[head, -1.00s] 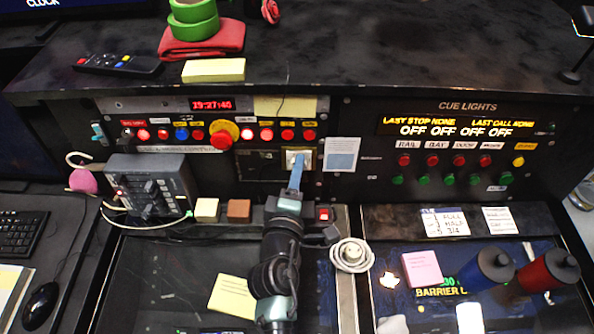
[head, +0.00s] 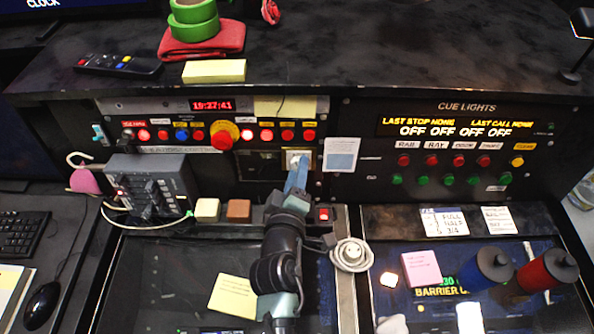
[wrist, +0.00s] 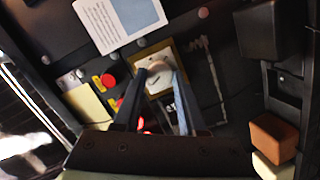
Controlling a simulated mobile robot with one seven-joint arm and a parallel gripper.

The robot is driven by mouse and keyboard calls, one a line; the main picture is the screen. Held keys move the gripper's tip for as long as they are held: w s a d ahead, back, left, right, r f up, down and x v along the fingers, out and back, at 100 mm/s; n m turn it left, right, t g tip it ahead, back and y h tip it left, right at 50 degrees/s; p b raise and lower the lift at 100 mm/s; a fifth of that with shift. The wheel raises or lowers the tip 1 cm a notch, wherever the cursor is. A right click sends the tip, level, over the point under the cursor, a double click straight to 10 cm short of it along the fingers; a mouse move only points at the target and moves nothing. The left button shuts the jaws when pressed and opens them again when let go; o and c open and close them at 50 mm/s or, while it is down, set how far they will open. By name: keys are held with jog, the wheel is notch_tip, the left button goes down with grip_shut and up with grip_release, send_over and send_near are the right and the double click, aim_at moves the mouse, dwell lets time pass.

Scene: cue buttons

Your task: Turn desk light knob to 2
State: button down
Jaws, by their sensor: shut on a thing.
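The desk light knob (wrist: 158,70) is a pale round knob on a cream-and-brass square plate in the wrist view. In the head view the plate (head: 299,153) sits on the black panel's lower right part, and the knob is mostly hidden by my fingers. My gripper (wrist: 158,78) is shut on the knob, one finger on either side of it. My gripper (head: 297,166) reaches up to the plate from below in the head view. Marks for the knob's positions are too small to read, so its setting cannot be told.
Red buttons and a large red-and-yellow button (head: 224,135) lie left of the plate. A blue-and-white card (head: 341,154) is just right of it. A red rocker switch (head: 324,214), brown block (head: 239,210) and cream block (head: 207,209) stand below. A coiled white cable (head: 351,254) lies right of my arm.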

jog(key=shift+f, duration=0.1)
jog(key=shift+c, duration=2.4)
grip_release()
jog(key=b+v, duration=0.2)
jog(key=v, duration=1.1)
